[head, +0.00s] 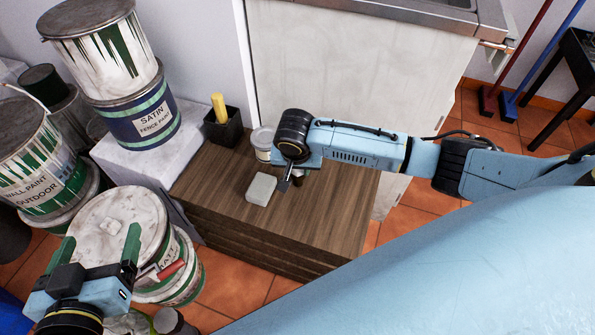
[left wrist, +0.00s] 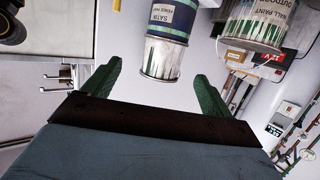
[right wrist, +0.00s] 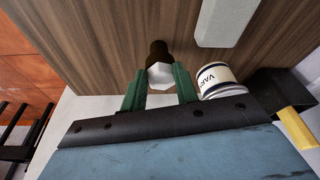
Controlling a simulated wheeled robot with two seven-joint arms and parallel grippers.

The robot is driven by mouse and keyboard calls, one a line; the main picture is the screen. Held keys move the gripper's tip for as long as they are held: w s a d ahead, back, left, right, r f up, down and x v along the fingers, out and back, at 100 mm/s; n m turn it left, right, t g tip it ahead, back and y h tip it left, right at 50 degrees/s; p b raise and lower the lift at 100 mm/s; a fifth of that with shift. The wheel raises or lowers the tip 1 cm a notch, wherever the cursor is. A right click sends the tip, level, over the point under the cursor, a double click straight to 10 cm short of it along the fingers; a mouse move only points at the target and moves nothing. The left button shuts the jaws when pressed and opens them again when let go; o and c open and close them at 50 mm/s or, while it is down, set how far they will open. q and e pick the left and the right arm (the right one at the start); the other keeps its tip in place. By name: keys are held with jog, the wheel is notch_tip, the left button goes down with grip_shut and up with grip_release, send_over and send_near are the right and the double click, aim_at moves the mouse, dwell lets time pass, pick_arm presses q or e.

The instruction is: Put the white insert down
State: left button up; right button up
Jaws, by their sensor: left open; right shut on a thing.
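My right gripper (head: 288,183) is low over the wooden top of the stacked boards (head: 222,204). In the right wrist view its green fingers are shut on a small white faceted piece, the white insert (right wrist: 160,76). A dark round thing (right wrist: 158,48) shows just beyond it; I cannot tell whether they touch. In the head view the insert is mostly hidden by the gripper. My left gripper (head: 101,236) is open and empty above a white-lidded tin (head: 140,208) at the lower left.
A pale block (head: 261,189) lies on the boards left of my right gripper. A small tin (head: 262,142) and a black pot (head: 223,127) with a yellow-handled tool stand behind. Stacked paint tins (head: 140,115) crowd the left. The front of the boards is clear.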

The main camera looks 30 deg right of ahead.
jog(key=shift+f, duration=0.3)
jog(key=shift+f, duration=0.15)
jog(key=o, duration=1.1)
